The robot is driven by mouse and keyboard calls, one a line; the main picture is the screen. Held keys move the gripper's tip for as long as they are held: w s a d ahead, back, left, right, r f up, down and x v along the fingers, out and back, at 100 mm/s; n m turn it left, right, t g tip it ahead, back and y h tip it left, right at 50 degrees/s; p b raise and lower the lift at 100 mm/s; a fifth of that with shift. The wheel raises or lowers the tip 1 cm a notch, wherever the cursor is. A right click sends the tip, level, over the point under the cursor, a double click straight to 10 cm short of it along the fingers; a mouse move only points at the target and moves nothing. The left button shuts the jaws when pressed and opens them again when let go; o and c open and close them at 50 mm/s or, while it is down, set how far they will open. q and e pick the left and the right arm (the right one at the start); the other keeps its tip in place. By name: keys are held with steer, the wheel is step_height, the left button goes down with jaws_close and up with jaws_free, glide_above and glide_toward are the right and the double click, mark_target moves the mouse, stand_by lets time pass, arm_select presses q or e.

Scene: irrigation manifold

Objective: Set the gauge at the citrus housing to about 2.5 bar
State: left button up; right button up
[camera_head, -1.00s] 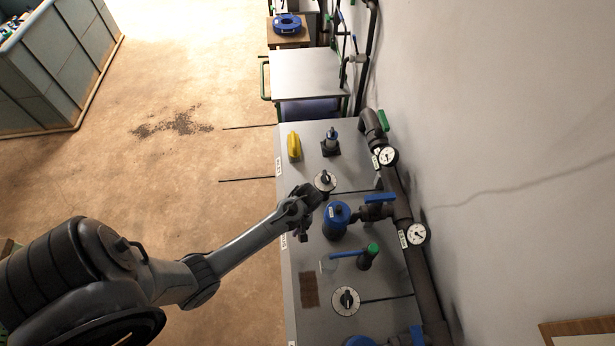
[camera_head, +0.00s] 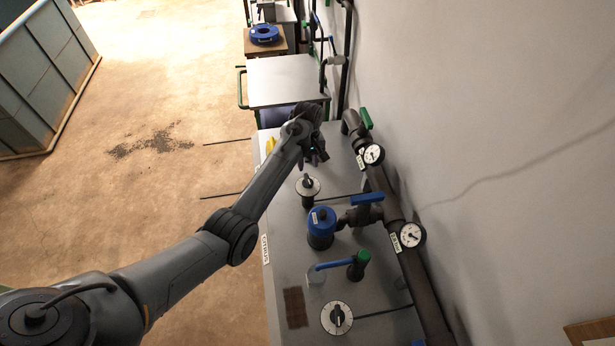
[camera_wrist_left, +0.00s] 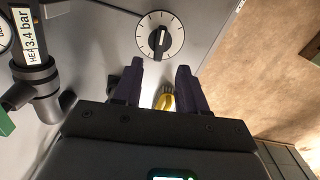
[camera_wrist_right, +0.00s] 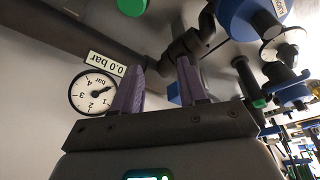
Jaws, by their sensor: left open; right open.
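My left gripper (camera_head: 314,158) is open over the far part of the bench, just beyond a round dial (camera_head: 307,186) with a black knob. The dial also shows ahead of the open fingers in the left wrist view (camera_wrist_left: 160,37), apart from them. A nearer dial (camera_head: 337,318) sits on the bench by a green-capped fitting. A blue-topped housing (camera_head: 321,224) stands between the two dials. White gauges (camera_head: 373,154) and (camera_head: 411,235) sit on the wall pipe. My right gripper (camera_wrist_right: 158,85) is open and empty near a gauge (camera_wrist_right: 93,92) tagged 0.0 bar.
A yellow object (camera_wrist_left: 165,99) shows between the left fingers, on the bench beyond. A blue-handled valve (camera_head: 367,199) and a blue lever (camera_head: 335,264) stick up from the bench side. The wall is close on the right; the floor at left is free.

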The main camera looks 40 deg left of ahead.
mark_target(308, 179)
arm_select(q)
step_height(308, 179, down, 8)
steer(key=shift+r+b, duration=0.1)
steer(key=shift+b, duration=0.35)
